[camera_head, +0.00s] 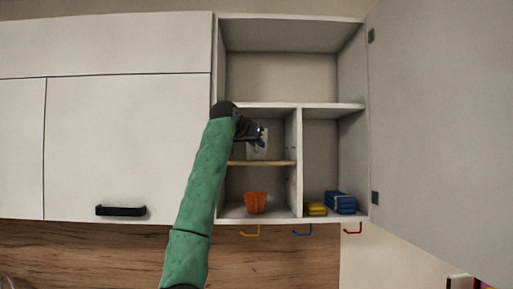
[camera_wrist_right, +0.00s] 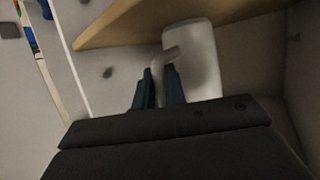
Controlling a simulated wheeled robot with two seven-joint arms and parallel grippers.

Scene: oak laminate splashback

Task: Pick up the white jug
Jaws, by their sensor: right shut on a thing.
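The white jug (camera_head: 257,151) is in the upper left compartment of the open wall cabinet, above the thin wooden shelf (camera_head: 262,163). In the right wrist view the jug (camera_wrist_right: 203,62) shows its pale body and its handle (camera_wrist_right: 170,54). My right gripper (camera_head: 260,136) reaches into that compartment from the left. In the right wrist view its two dark blue fingers (camera_wrist_right: 160,85) are shut on the jug's handle. The gripper hides part of the jug in the head view. I cannot tell whether the jug touches the shelf. My left gripper is not in view.
An orange cup (camera_head: 255,202) stands in the compartment below. A yellow item (camera_head: 316,209) and a blue item (camera_head: 341,203) lie in the lower right compartment. A cabinet divider (camera_head: 298,165) stands right of the gripper. The open door (camera_head: 440,120) is at the right. Coloured hooks (camera_head: 302,230) hang underneath.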

